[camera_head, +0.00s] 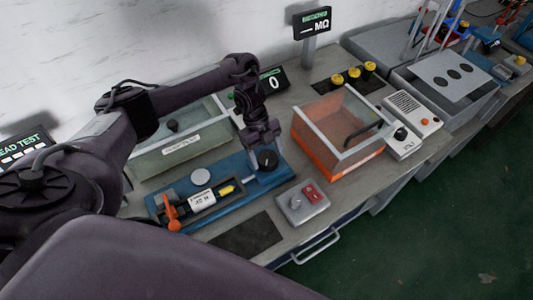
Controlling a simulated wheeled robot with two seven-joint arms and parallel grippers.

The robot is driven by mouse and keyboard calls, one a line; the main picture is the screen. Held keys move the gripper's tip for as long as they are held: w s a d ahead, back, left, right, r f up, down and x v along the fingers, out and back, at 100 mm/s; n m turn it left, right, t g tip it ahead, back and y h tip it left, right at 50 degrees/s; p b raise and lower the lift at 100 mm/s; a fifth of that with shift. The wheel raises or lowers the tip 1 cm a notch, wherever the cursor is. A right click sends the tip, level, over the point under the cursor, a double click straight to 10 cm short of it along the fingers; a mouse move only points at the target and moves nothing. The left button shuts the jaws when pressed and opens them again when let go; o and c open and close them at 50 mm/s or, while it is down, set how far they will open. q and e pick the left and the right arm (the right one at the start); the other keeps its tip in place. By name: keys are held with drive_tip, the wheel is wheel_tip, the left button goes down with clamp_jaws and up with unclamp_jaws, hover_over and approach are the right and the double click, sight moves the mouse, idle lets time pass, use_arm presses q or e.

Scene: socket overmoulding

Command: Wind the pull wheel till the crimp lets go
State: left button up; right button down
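The blue pull tester (222,208) lies on the grey bench. A black round knob (267,161), which looks like the pull wheel, sits at its right end. A white labelled part with a yellow tip (226,190) lies in its dark slot, with an orange lever (172,212) at the left end. The crimp itself is too small to make out. My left gripper (264,146) points down just at the knob; whether it touches the knob or how its fingers stand is unclear. A display (273,82) behind reads 0. My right gripper is not in view.
A clear-walled box with an orange base (322,155) stands right of the tester. A small grey box with a red switch (302,203) is in front. A green-grey lidded case (168,155) is behind. A dark mat (246,235) lies bare at the front edge.

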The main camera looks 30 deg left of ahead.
use_arm(q)
drive_tip(key=shift+o, duration=0.9)
drive_tip(key=p+v, duration=0.1)
drive_tip(key=v, duration=0.6)
drive_tip(key=shift+a+r, duration=0.15)
drive_tip(key=shift+r, duration=0.2)
